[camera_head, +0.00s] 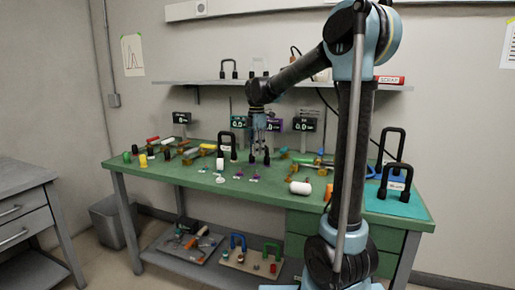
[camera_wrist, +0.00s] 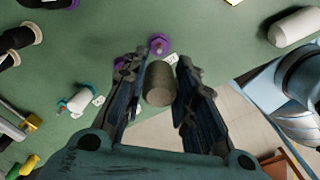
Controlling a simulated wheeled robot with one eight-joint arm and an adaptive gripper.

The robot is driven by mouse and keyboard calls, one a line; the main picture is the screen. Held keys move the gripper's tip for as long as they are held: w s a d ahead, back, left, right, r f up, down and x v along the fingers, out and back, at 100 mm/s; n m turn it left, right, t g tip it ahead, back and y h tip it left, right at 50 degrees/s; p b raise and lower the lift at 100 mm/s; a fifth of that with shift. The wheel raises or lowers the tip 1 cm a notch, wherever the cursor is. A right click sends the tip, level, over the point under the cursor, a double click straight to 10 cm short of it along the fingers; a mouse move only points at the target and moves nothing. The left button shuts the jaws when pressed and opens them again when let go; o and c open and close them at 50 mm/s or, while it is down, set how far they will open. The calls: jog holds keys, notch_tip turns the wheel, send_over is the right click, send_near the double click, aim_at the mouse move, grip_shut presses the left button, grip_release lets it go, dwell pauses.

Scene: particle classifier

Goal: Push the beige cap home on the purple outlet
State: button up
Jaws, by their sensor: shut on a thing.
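My gripper (camera_head: 260,150) points down over the middle of the green bench; in the wrist view its two fingers (camera_wrist: 160,66) stand either side of a dull beige-brown cylinder, the beige cap (camera_wrist: 160,85). The fingers are shut on it. A second purple fitting (camera_wrist: 121,64) is partly hidden behind the left finger. The views do not show whether the cap touches an outlet. In the head view the cap cannot be made out.
A white cylinder (camera_head: 300,187) lies to the right on the bench and also shows in the wrist view (camera_wrist: 297,27). A teal-ringed fitting with a white cap (camera_wrist: 78,101) stands left. Black handles (camera_head: 395,180) stand on a blue mat at right. Tools and small displays line the back.

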jog(key=shift+w, duration=0.15)
jog(key=shift+f, duration=2.9)
jog(key=shift+f, duration=1.7)
jog(key=o, duration=1)
jog(key=shift+o, duration=0.2)
jog(key=shift+r, duration=0.1)
notch_tip(320, 180, up, 12)
jog(key=shift+f, duration=0.15)
